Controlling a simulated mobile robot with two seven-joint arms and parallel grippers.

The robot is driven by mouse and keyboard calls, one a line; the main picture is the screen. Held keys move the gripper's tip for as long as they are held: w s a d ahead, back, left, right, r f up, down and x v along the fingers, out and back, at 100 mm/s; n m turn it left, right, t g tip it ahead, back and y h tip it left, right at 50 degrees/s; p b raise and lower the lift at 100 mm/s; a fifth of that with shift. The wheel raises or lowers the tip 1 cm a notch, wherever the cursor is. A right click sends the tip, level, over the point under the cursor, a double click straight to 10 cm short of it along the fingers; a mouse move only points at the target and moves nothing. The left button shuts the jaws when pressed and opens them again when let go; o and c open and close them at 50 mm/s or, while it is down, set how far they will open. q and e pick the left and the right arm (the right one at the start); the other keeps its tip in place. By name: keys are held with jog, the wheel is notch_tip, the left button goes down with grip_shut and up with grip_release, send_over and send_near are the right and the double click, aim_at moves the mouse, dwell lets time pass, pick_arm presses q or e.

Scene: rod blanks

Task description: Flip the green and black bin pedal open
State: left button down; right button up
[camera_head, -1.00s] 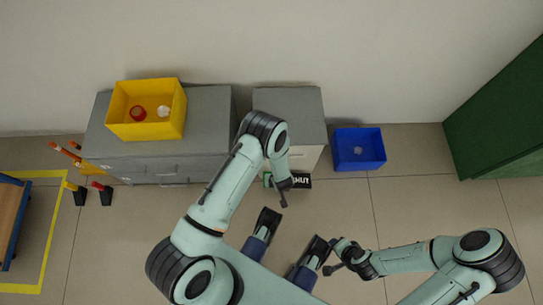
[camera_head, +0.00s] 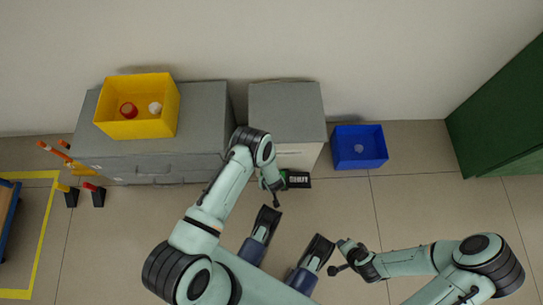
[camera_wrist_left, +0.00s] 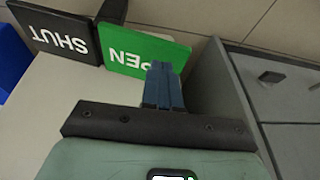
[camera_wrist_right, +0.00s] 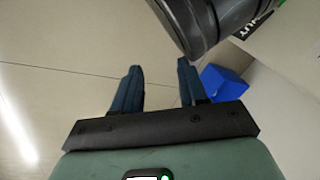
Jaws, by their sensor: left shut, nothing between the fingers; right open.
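The pedal has a green plate marked OPEN (camera_wrist_left: 135,48) and a black plate marked SHUT (camera_wrist_left: 58,36), side by side in the left wrist view. In the head view, the black plate (camera_head: 298,180) and a sliver of the green plate (camera_head: 284,175) show at the foot of the grey-topped bin (camera_head: 287,105). My left gripper (camera_wrist_left: 161,68) is shut and empty. Its tips overlap the green plate's near right edge in the picture; I cannot tell whether they touch. In the head view it (camera_head: 277,203) is just below the pedal. My right gripper (camera_wrist_right: 159,66) is open and empty, away from the pedal.
A grey cabinet (camera_head: 205,110) stands left of the bin, with a yellow box (camera_head: 150,127) on top holding a red and a white item. A blue box (camera_head: 360,160) is on the floor to the right. A green cabinet (camera_head: 500,110) is far right. Floor between is clear.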

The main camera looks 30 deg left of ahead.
pick_arm(q)
jog(key=shift+a+f, duration=0.1)
jog(key=shift+f, duration=0.5)
pick_arm(e)
jog(key=shift+s+f, duration=0.35)
jog(key=shift+s, duration=0.1)
